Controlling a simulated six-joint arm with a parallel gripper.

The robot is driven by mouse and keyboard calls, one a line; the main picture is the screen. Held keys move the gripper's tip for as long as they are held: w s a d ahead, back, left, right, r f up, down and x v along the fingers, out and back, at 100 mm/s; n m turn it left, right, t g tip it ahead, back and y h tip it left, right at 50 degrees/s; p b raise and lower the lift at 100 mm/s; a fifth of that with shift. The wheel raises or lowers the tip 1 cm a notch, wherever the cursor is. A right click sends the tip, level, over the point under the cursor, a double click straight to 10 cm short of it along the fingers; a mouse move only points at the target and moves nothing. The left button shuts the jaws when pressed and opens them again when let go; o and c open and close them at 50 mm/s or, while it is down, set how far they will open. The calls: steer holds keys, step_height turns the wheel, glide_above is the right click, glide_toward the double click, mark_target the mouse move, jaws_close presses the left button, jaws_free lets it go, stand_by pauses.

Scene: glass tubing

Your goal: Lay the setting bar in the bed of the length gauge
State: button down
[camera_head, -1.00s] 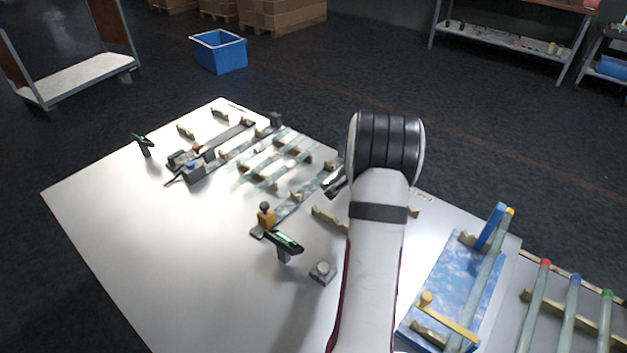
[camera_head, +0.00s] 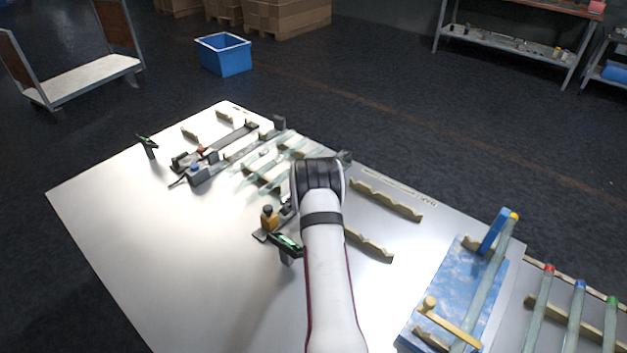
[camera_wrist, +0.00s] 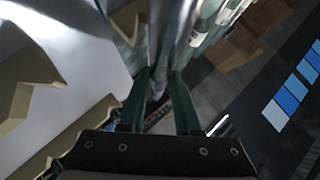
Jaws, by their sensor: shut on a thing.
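My gripper (camera_wrist: 160,82) shows in the wrist view with its two green fingers shut on a shiny metal bar, the setting bar (camera_wrist: 168,35), which runs away toward the top of the picture. In the head view my own arm hides the gripper and most of the bar. What looks like the length gauge, with an orange block and dark knob (camera_head: 269,218) and a green-lit display (camera_head: 287,244), stands just left of my wrist. Its bed is mostly hidden behind my arm, so I cannot tell whether the bar touches it.
Two cream notched racks (camera_head: 385,200) right of my arm are empty. Glass tubes (camera_head: 262,160) lie on racks behind the gauge. Another bench device (camera_head: 200,170) stands farther left. A blue fixture (camera_head: 465,290) holds a tube at right. The table's front left is clear.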

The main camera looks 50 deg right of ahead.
steer(key=shift+f, duration=0.55)
steer(key=c, duration=0.6)
jaws_free()
